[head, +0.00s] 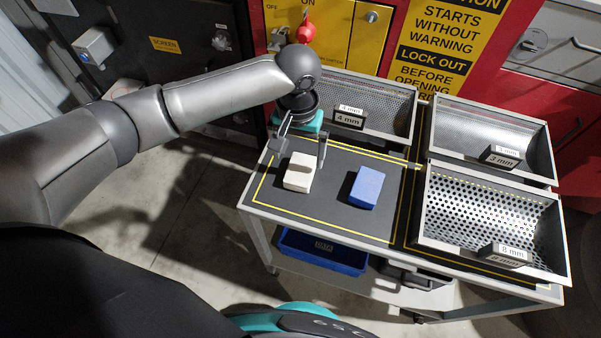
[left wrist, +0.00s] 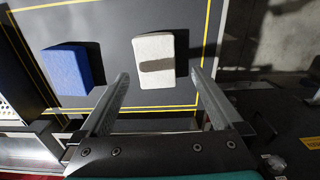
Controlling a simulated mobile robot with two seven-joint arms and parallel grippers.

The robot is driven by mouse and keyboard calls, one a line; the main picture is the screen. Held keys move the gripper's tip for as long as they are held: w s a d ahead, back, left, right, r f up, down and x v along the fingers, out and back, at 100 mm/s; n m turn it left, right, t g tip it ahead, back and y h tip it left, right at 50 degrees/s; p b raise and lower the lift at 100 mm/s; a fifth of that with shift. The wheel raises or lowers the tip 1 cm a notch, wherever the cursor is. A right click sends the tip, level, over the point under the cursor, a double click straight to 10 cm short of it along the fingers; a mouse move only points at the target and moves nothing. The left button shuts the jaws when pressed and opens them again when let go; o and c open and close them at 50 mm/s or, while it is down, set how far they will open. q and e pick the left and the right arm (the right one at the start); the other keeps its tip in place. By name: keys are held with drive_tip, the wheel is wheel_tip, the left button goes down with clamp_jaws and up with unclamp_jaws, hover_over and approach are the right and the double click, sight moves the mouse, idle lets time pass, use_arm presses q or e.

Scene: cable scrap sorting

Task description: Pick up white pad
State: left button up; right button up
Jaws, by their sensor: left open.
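The white pad (head: 299,176) lies flat on the dark table mat, inside the yellow outline at its left side. In the left wrist view the white pad (left wrist: 154,50) has a dark band across it, which looks like a shadow. My left gripper (head: 303,160) is open and empty above the pad's far end. In the left wrist view the fingers of my left gripper (left wrist: 164,78) stand apart, with the pad ahead between their lines. I cannot tell the exact height of the fingertips over the table. My right gripper is not in view.
A blue pad (head: 367,187) lies to the right of the white one. Metal trays labelled 4 mm (head: 372,88), 3 mm (head: 470,140) and 8 mm (head: 455,240) stand at the back and right. A blue bin (head: 325,256) is under the tabletop. Mat between pads is clear.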

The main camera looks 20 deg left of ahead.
sight(300, 169)
use_arm(q)
drive_tip(key=f, duration=0.2)
drive_tip(key=f+b, duration=0.2)
drive_tip(key=f, duration=0.1)
drive_tip(key=shift+s+d+f, duration=0.1)
drive_tip(key=shift+d+f, duration=0.15)
drive_tip(key=shift+f, duration=0.05)
drive_tip(key=c, duration=1.3)
wheel_tip(300, 169, up, 20)
drive_tip(key=p, duration=0.5)
drive_tip(key=shift+p, duration=0.3)
drive_tip(key=shift+r, duration=0.1)
